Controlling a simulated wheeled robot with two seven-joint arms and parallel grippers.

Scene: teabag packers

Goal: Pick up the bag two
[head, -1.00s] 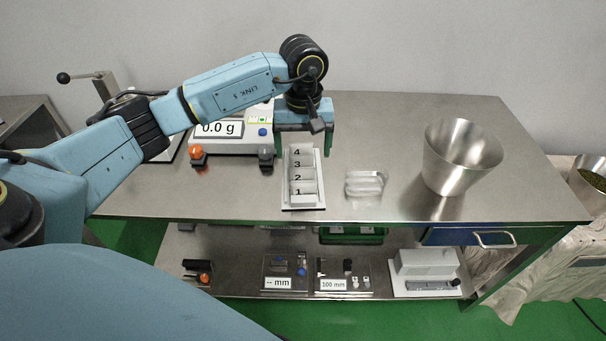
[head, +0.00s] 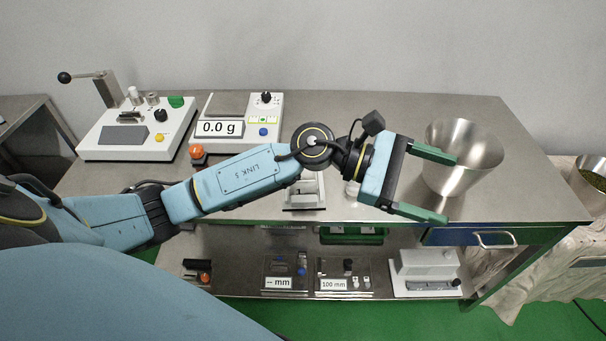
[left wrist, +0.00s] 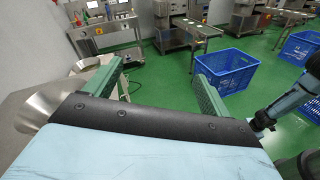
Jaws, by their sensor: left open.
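The numbered white rack (head: 304,206) stands on the steel table, mostly hidden behind my left arm, so its numbered slots and bag two cannot be made out now. A small clear-and-white item (head: 352,188) beside the rack is also mostly covered by the arm. My left gripper (head: 450,188) is open and empty, with its green fingers pointing right, in front of the steel bucket (head: 470,150). The open fingers also show in the left wrist view (left wrist: 160,88), with nothing between them. My right gripper is not in view.
A scale (head: 270,110) reading 0.0 g and a sealing machine (head: 130,140) stand at the table's back left. The lower shelf (head: 225,262) holds several instruments. In the left wrist view, a blue crate (left wrist: 226,70) stands on the green floor.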

